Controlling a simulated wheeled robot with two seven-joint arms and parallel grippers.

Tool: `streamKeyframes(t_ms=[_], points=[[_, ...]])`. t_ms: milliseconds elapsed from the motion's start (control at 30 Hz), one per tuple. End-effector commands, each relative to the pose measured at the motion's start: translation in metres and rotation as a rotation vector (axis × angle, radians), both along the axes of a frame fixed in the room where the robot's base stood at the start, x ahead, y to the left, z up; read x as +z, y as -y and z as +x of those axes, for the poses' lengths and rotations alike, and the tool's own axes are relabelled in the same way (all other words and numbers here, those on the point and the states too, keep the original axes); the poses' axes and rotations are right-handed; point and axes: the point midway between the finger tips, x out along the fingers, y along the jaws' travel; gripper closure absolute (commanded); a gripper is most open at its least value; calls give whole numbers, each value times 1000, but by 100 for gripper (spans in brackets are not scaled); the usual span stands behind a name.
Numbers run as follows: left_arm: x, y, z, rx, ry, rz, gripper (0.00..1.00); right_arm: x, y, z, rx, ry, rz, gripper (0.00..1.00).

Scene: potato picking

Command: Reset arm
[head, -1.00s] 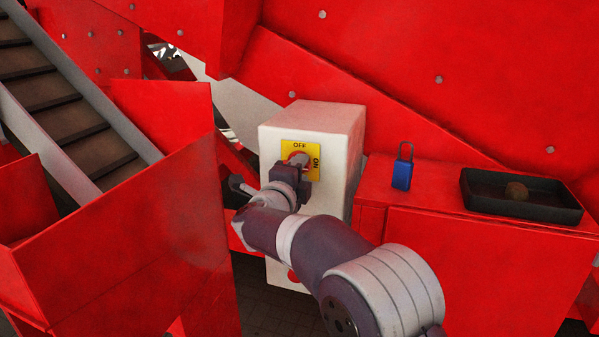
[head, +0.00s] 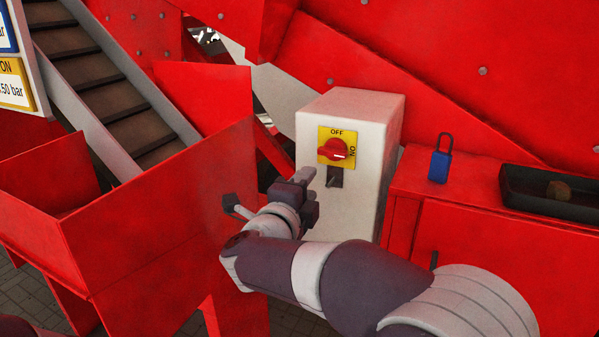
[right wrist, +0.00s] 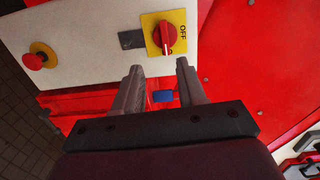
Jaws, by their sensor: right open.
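My right gripper (head: 312,186) is open and empty in front of the white switch box (head: 372,150). A red rotary switch (head: 337,151) sits on a yellow plate marked OFF at the top and ON at the right. Its white mark points to the ON side. In the right wrist view my open fingers (right wrist: 158,68) are apart from the switch (right wrist: 166,38), with nothing between them. My left gripper is not in view.
A blue padlock (head: 439,165) stands on the red cabinet (head: 404,180), beside a black tray (head: 512,192) holding a potato (head: 558,190). A red stop button (right wrist: 35,61) is on the box. Red panels (head: 160,215) and a conveyor (head: 115,90) are at left.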

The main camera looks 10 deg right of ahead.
Motion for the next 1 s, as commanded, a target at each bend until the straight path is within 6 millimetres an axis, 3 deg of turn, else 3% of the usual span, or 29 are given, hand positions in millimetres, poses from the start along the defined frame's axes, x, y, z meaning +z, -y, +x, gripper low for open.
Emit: streamKeyframes(t_ms=[67,100,167,200,267,333,400,533,700,767,800,1000], points=[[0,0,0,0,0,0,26,-17,-33,12,194,-95,-113,60],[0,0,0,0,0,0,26,-34,-59,14,355,-177,-224,60],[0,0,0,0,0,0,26,-78,-92,3,641,-352,-448,60],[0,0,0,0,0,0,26,-115,-100,-15,816,-488,-594,60],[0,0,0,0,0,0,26,-161,-94,-47,1020,-670,-762,60],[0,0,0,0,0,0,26,-202,-75,-86,1193,-850,-890,60],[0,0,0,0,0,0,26,-231,-52,-122,1321,-1001,-971,60],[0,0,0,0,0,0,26,-264,-6,-181,1495,-1235,-1046,60],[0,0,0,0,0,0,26,-283,58,-242,1580,-1474,-1021,60],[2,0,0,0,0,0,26,-278,82,-239,1501,-1496,-937,60],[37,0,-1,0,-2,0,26,-243,76,-239,1515,-1488,-954,60],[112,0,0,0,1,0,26,-169,75,-239,1517,-1485,-957,60]])
